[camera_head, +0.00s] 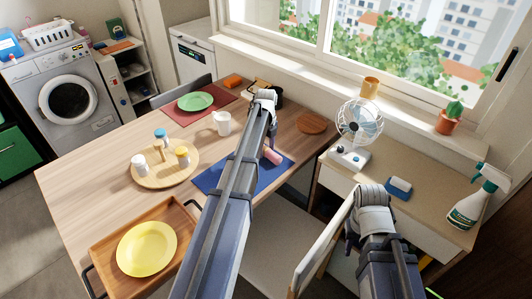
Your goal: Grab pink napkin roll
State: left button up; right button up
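A pink napkin roll (272,155) lies on the blue placemat (214,180) at the right side of the wooden table. My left arm crosses in front of the placemat and hides part of it. My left gripper (265,96) is beyond the roll, higher in the picture, and apart from it. Its fingers are too foreshortened to tell open from shut. My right gripper (372,192) is at the lower right, near the chair and side cabinet, away from the roll. Its fingers are also unclear.
On the table (110,203) are a round tray (148,180) with shakers, a white pitcher (222,122), a green plate (195,101), and a wooden tray (183,217) with a yellow plate. A fan (360,121) and spray bottle (470,205) stand at right. A chair is in front.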

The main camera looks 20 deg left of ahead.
aim_at(266, 148)
pick_arm(q)
grip_shut()
jog(key=shift+r, duration=0.1)
dwell(0.4)
notch_tip(266, 148, up, 10)
jog(key=p, duration=1)
